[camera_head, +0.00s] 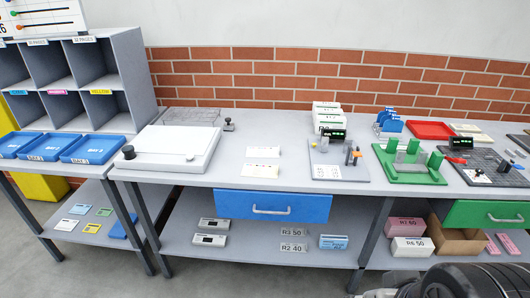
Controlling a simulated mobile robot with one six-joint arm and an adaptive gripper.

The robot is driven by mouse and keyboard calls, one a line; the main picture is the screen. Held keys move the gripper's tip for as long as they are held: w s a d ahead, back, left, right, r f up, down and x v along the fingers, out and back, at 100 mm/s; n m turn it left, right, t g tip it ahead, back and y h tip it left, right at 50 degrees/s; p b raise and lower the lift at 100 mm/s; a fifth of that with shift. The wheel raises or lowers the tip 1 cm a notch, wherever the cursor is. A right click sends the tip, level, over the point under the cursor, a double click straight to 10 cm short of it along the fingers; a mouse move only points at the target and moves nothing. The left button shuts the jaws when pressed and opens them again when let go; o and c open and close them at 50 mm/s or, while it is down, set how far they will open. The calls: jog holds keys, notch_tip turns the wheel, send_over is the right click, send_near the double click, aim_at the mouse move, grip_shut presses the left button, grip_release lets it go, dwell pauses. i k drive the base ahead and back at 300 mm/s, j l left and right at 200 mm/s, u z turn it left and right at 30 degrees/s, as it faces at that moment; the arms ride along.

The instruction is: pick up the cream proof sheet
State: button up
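Two small pale cream sheets lie flat on the grey worktop, one behind the other, between the white board and the counter stand. The rear sheet (263,152) and the front sheet (261,170) are apart. Another cream flat piece (465,128) lies right of the red tray at the back right. I cannot tell which of these is the proof sheet. A dark rounded part of my arm shows at the bottom right corner. My gripper's fingers are not visible.
A white board with a black knob (178,150) stands left of the sheets. A stand with a green display (334,160) is to the right, then a green fixture (410,165) and red tray (430,130). A blue drawer (272,206) is below. Blue trays (92,149) stand far left.

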aim_at(259, 171)
jog(key=i+j, duration=0.1)
jog(key=i, duration=1.6)
jog(key=j+u, duration=0.05)
jog(key=j, duration=0.05)
